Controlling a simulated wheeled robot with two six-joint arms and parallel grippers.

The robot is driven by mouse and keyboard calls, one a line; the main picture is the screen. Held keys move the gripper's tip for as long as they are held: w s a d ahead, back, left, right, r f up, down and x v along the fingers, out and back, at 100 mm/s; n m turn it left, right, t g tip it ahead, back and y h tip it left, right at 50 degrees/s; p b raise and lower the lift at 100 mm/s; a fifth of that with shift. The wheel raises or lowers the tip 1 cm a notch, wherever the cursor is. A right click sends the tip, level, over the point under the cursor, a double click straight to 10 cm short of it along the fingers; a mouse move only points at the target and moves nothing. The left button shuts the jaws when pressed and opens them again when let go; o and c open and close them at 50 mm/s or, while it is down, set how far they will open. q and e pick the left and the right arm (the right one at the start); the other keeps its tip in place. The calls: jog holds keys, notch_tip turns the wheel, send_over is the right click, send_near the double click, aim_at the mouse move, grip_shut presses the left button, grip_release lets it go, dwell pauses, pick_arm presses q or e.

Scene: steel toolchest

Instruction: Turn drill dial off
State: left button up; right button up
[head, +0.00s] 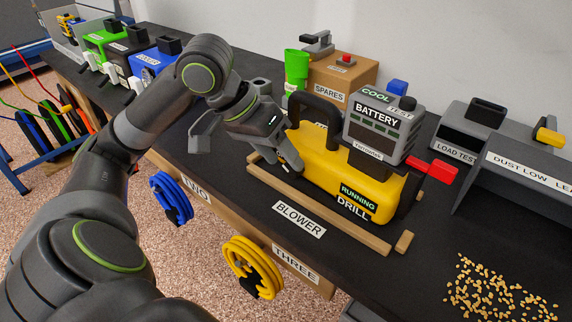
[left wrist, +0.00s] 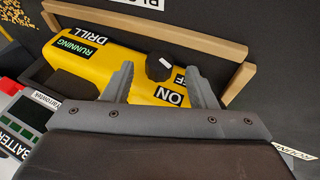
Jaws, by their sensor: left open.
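The yellow drill (head: 320,163) stands on the dark bench with a "RUNNING" label and a grey battery (head: 377,124) on top. In the left wrist view the drill (left wrist: 110,70) shows its black dial (left wrist: 159,66) with a white mark, beside an "ON" label (left wrist: 172,97) and a partly hidden "OFF" label. My left gripper (head: 293,165) is at the drill's near side; in the left wrist view its two fingers (left wrist: 161,84) are open, with the dial between and just beyond their tips. I cannot tell if they touch it. The dial is hidden in the head view. My right gripper is not in view.
Wooden strips (head: 318,210) frame the drill on the bench. A red tab (head: 432,172) sticks out at the battery's right. A "SPARES" box (head: 340,80) and green cup (head: 297,68) stand behind. Loose yellow pellets (head: 495,290) lie at front right; bench around the "BLOWER" label is clear.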

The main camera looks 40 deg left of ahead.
pick_arm(q)
jog(key=shift+b+x, duration=0.3)
jog(key=shift+x, duration=1.05)
jog(key=c, duration=1)
